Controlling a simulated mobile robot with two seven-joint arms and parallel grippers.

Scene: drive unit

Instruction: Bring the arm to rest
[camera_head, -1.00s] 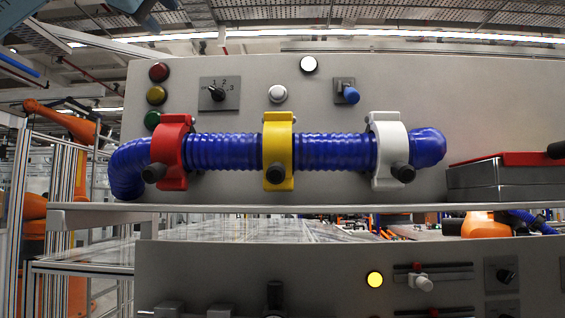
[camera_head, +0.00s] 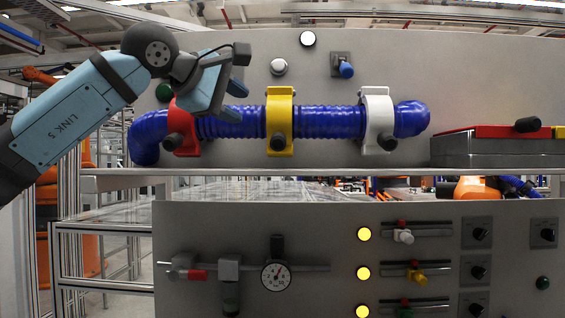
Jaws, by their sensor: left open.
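My left arm comes in from the left, and its open left gripper (camera_head: 236,99) is at the upper panel. The fingers point right and overlap the left part of the blue corrugated hose (camera_head: 330,122) in the picture. Whether they touch it, I cannot tell. The gripper partly hides the red clamp (camera_head: 184,138) and the upper left of the panel. The yellow clamp (camera_head: 279,122) and white clamp (camera_head: 378,119) sit around the hose further right. My right gripper is not in view.
A grey box with a red lid (camera_head: 485,132) stands on the shelf at the right. Below is a lower panel (camera_head: 320,225) with a dial gauge (camera_head: 276,276), sliders, knobs and yellow lamps (camera_head: 364,234). A gap separates the two panels.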

